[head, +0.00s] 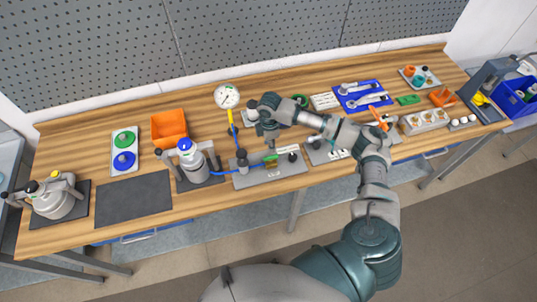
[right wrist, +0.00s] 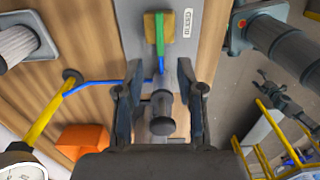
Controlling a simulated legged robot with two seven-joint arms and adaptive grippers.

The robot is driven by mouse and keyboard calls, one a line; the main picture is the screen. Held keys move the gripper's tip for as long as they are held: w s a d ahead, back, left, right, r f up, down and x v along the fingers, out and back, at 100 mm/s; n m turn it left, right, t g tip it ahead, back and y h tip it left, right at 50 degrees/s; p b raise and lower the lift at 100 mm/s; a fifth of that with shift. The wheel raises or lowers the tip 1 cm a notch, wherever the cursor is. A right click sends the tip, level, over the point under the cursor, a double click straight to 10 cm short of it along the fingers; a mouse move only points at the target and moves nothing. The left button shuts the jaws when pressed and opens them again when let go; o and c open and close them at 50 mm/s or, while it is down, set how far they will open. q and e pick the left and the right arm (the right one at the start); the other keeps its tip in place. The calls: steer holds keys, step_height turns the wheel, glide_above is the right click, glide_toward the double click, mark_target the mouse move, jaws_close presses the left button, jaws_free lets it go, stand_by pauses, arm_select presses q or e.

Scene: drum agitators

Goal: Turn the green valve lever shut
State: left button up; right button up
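The green valve lever (head: 270,157) sits on a grey plate (head: 249,179) near the front of the bench. In the right wrist view the green lever (right wrist: 160,34) lies along a brass-coloured valve body (right wrist: 151,27), with a blue hose at its lower end. My right gripper (head: 268,136) is above and behind the lever in the head view. In the right wrist view my right gripper (right wrist: 155,80) is open, its fingers apart, with the lever beyond the tips. A grey cylindrical knob (right wrist: 162,113) shows between the fingers; contact cannot be told. My left gripper is not in view.
A pressure gauge (head: 227,96) on a yellow pipe stands left of my right gripper. A grey bottle with a blue cap (head: 193,160) stands left of the valve plate. An orange bin (head: 169,128) and a dark mat (head: 134,199) are further left. Tools crowd the right side.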

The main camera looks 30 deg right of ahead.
mark_target(270, 157)
steer(key=f, duration=0.3)
steer(key=d+f, duration=0.1)
steer(key=f, duration=0.4)
steer(key=shift+d+f+p, duration=0.15)
steer(key=shift+f+p, duration=0.15)
steer(key=shift+p, duration=0.1)
steer(key=shift+a, duration=0.45)
steer(key=shift+c, duration=0.7)
jaws_close()
